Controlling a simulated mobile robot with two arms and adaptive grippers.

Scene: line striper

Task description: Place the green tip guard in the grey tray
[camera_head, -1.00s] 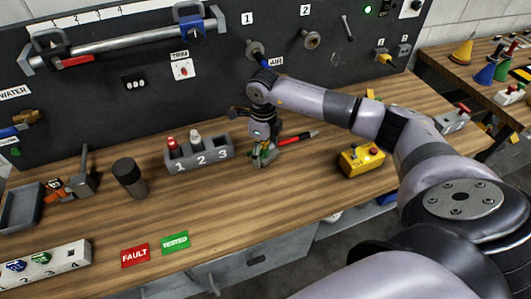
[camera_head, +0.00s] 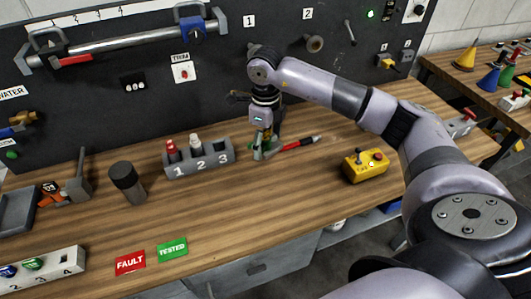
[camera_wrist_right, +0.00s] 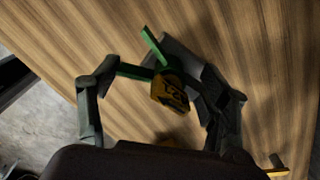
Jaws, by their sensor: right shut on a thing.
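The green tip guard (camera_wrist_right: 138,71) shows in the wrist view between the fingers of my right gripper (camera_wrist_right: 160,95), with a yellow-orange part at its middle. In the head view my right gripper (camera_head: 264,143) points down over the bench, right of the numbered grey rack, shut on the green tip guard (camera_head: 259,141). The fingers partly hide the guard. A grey piece shows beside it; I cannot tell if they touch. The grey tray (camera_head: 14,212) is at the far left of the bench, cut by the picture edge. My left gripper is out of view.
The grey rack (camera_head: 200,162) and a dark cylinder (camera_head: 127,182) stand between gripper and tray. An orange tool (camera_head: 50,193) lies beside the tray. A red pen (camera_head: 298,144) and yellow control box (camera_head: 365,167) are to the right.

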